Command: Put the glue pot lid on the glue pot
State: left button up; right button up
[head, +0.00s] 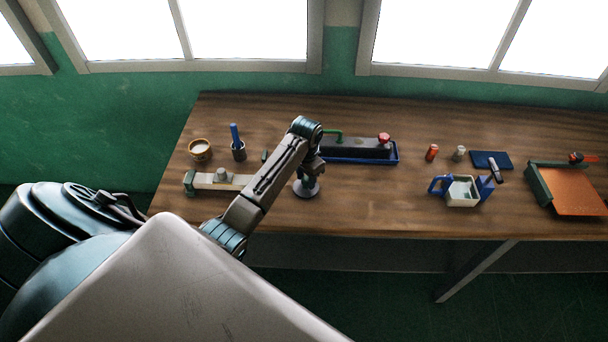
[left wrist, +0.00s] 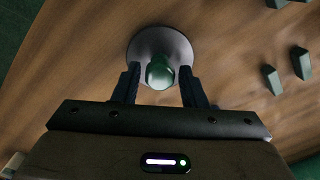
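The glue pot lid is a grey disc with a round green knob; it lies on the bench under my left gripper, and its disc (head: 306,190) partly shows in the head view. In the left wrist view the lid (left wrist: 137,45) is seen from above, its knob between the fingertips. My left gripper (left wrist: 160,82) is open, with a gap between each finger and the knob. In the head view the gripper (head: 308,176) points down over the lid. A round tan pot with a pale filling (head: 200,150), apparently the glue pot, stands open at the bench's left end. My right gripper is not in view.
A dark cup with a blue-handled tool (head: 238,150) stands beside the pot. A clamp-like fixture (head: 215,181) lies in front of them. A blue-edged tray (head: 365,158) is behind my arm. A white caddy (head: 462,192) and orange board (head: 578,195) are right. Bench between tray and caddy is clear.

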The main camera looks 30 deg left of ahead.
pick_arm(q)
jog(key=c, duration=0.5)
jog(key=shift+r, duration=0.15)
jog(key=shift+r+p, duration=0.5)
jog(key=shift+r, duration=0.15)
jog(key=shift+r, duration=0.3)
jog(key=shift+r, duration=0.35)
